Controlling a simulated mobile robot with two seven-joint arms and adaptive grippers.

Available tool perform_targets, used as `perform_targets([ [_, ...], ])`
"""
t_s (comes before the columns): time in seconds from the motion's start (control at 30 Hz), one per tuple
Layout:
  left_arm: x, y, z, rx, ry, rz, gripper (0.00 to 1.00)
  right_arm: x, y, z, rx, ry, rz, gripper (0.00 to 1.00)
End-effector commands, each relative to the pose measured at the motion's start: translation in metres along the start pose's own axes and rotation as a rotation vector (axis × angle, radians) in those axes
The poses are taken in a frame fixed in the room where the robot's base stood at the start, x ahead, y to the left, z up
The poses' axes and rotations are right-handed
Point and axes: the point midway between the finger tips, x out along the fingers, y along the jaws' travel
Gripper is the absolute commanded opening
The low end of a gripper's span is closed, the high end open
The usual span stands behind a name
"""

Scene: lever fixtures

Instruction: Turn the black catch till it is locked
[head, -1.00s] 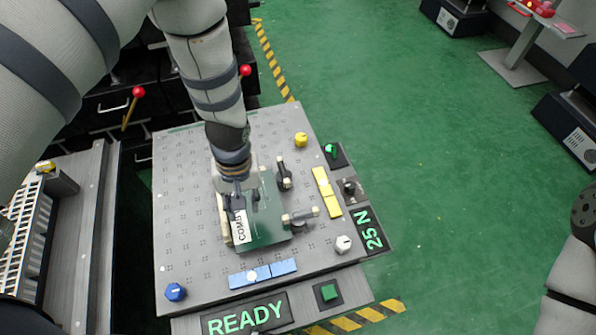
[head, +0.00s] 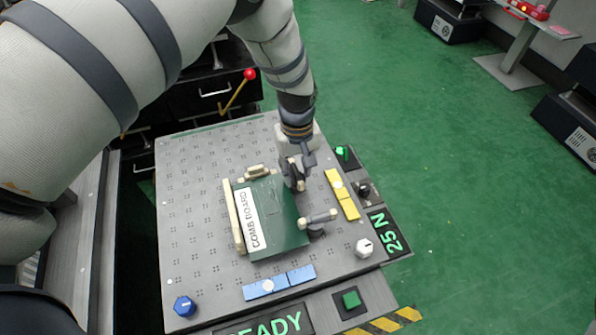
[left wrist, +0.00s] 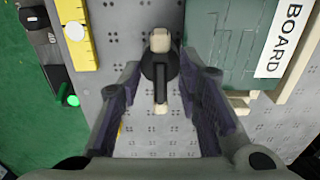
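My left gripper (head: 297,170) is over the upper right edge of the green board (head: 285,225). In the left wrist view its fingers (left wrist: 162,105) are open and empty. A black catch (left wrist: 160,75) with cream ends shows between them, its lever running up and down that picture, in line with the fingers. I cannot tell whether they touch it. In the head view the gripper mostly hides this catch. A second dark catch with a cream tip (head: 318,219) sits at the board's lower right edge. My right gripper is out of view.
The board lies on a grey perforated plate (head: 190,235) against a cream rail (head: 234,217). The plate's left part is clear.

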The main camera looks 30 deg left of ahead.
Motion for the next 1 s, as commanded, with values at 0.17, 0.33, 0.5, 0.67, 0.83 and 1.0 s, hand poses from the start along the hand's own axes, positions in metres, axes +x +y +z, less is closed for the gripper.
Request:
perform_targets([
  [0.17,0.0070,0.0002,-0.0001,0.000,0.001,0.001,0.32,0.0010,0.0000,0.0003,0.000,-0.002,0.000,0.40],
  [0.33,0.0065,0.0002,-0.0002,0.000,0.001,0.001,0.29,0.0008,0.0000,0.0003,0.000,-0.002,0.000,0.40],
  [0.5,0.0064,0.0001,-0.0001,0.001,0.001,0.001,0.00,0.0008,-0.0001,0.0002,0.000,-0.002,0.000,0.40],
  [0.67,0.0064,0.0001,-0.0001,0.001,0.001,0.001,0.00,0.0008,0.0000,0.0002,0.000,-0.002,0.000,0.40],
  [0.83,0.0062,0.0001,0.0000,0.024,0.000,0.001,0.00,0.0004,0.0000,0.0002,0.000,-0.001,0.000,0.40],
  [1.0,0.0061,0.0000,0.0000,0.099,0.000,0.001,0.00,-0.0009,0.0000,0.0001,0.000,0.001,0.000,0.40],
])
